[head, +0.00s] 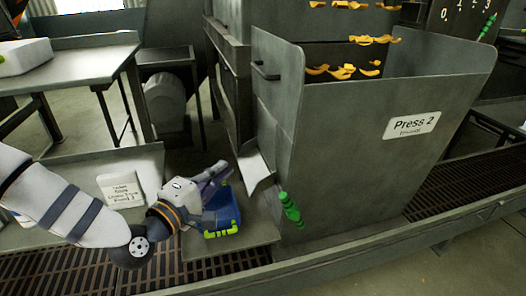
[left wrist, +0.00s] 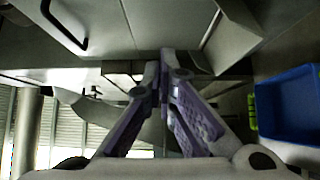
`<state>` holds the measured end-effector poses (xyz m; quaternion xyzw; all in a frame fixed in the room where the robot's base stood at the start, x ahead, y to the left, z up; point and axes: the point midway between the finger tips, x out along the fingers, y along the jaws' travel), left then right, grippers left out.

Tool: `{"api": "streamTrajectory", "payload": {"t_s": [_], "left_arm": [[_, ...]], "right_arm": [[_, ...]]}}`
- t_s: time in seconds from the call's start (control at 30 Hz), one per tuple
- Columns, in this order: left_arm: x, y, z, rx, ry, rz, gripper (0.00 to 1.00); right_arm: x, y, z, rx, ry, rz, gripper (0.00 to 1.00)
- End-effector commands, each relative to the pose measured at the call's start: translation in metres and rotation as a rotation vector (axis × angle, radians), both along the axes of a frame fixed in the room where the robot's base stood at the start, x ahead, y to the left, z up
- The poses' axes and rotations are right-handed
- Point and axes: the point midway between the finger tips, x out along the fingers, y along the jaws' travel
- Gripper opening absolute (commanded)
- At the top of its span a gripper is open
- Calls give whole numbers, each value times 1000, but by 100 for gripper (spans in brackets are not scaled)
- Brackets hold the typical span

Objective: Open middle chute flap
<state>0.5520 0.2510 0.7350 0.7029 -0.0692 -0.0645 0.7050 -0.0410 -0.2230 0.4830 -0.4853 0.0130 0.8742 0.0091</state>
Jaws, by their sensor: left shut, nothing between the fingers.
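The Press 2 housing (head: 395,150) is a large grey metal hopper at the centre right, with a white label. A pale angled plate (head: 254,167) juts out low on its left side, and it also shows in the left wrist view (left wrist: 236,38). I cannot tell for certain whether this plate is the middle chute flap. A green handle (head: 290,208) sits at the housing's lower left corner. My left gripper (head: 222,172) is left of the plate, above a blue bin (head: 222,216), apart from the plate. Its purple fingers (left wrist: 165,58) are together and empty. My right gripper is out of view.
A black bar handle (head: 265,71) is on the housing's upper left; it also shows in the left wrist view (left wrist: 66,28). A white card (head: 120,190) stands behind my left arm. A grey table (head: 75,60) is at upper left. Slotted floor grating (head: 215,268) runs along the front.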

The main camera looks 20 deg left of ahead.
Motion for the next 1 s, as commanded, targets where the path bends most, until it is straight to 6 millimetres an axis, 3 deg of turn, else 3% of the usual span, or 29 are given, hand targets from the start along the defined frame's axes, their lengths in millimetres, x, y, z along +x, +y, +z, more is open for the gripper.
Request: {"api": "streamTrajectory", "payload": {"t_s": [0.27,0.7,1.0], "left_arm": [[12,-3,-2,6,3,-3,0],[102,-24,-3,4,5,-3,0],[119,-52,-2,4,5,-2,0]], "right_arm": [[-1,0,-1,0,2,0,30],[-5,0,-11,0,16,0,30],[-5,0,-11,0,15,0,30]]}}
